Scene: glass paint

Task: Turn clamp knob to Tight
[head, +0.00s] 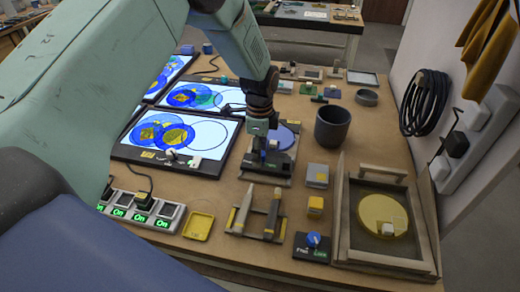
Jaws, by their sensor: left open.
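My left arm comes in from the left and reaches over the bench. My left gripper (261,143) points down over a small dark fixture (266,169) that has a blue disc (285,137) at its back right. The gripper hides part of this fixture, and I cannot tell whether the jaws touch it or what lies between them. No "Tight" lettering can be read. Another blue knob (313,239) stands on a black labelled plate at the front edge, well apart from the gripper; its small labels are hard to read. My right gripper is out of view.
A dark cup (332,127) stands right of the gripper. A wooden-framed tray (343,215) with a yellow disc is at the right. Lit screens (206,135) lie left. A tool rack (238,218), a yellow dish (198,226) and a switch strip (125,209) are in front.

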